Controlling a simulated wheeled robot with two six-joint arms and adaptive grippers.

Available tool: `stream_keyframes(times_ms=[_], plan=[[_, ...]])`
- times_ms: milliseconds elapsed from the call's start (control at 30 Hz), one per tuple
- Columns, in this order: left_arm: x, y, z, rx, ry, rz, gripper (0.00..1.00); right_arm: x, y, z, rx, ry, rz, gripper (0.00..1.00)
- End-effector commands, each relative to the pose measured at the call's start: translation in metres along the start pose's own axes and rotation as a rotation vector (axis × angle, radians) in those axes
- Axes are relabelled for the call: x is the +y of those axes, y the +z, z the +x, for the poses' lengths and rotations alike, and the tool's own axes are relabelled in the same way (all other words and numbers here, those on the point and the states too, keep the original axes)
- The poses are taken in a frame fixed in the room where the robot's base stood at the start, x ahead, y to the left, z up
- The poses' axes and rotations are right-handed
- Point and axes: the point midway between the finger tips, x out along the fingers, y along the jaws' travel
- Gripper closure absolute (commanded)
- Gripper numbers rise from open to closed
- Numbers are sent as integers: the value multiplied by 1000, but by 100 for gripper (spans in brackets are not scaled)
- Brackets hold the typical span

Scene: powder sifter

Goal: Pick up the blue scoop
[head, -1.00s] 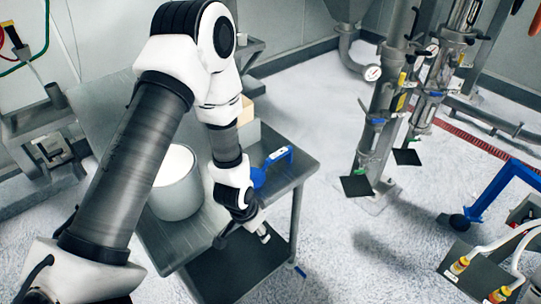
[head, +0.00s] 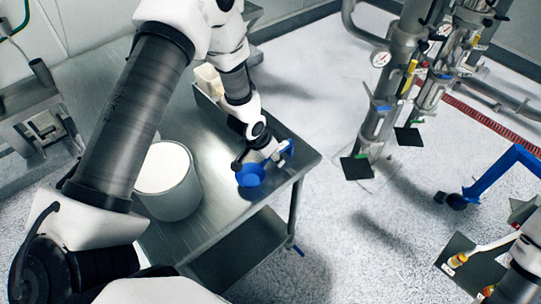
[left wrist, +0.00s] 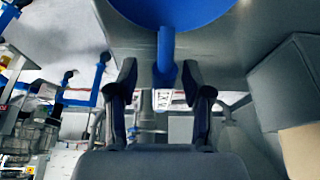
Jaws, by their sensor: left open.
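The blue scoop (head: 250,176) lies on the metal table near its right corner. Its round bowl faces the front, and its handle (head: 289,147) shows on the far side of my gripper. My left gripper (head: 262,160) is over the scoop with its fingers apart. In the left wrist view, the scoop's bowl (left wrist: 170,12) is at the top edge, and its handle comes down between the two open fingers of my gripper (left wrist: 160,76). There is a visible gap on both sides of the handle.
A white powder-filled metal pot (head: 172,195) stands on the table (head: 215,215) left of the scoop. A grey bin (left wrist: 288,85) with a beige item is close by. Pipework with gauges (head: 385,80) stands to the right, with open floor between.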

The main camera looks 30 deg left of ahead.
Motion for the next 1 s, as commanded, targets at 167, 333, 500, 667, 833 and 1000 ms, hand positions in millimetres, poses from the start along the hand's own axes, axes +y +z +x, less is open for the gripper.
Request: stream_keyframes(times_ms=[167, 333, 500, 667, 833, 1000], plan=[[0, 0, 6, 2, 0, 0, 50, 0, 0, 0, 1, 0, 0, 0], [0, 0, 6, 1, 0, 0, 86, 0, 0, 0, 0, 0, -1, 0], [0, 0, 6, 1, 0, 0, 100, 0, 0, 0, 0, 0, 0, 0], [0, 0, 6, 1, 0, 0, 100, 0, 0, 0, 0, 0, 0, 0], [0, 0, 4, 0, 0, 0, 100, 0, 0, 2, 0, 0, 0, 0], [0, -6, -7, 3, 0, -1, 100, 0, 0, 10, 0, 0, 0, 0]])
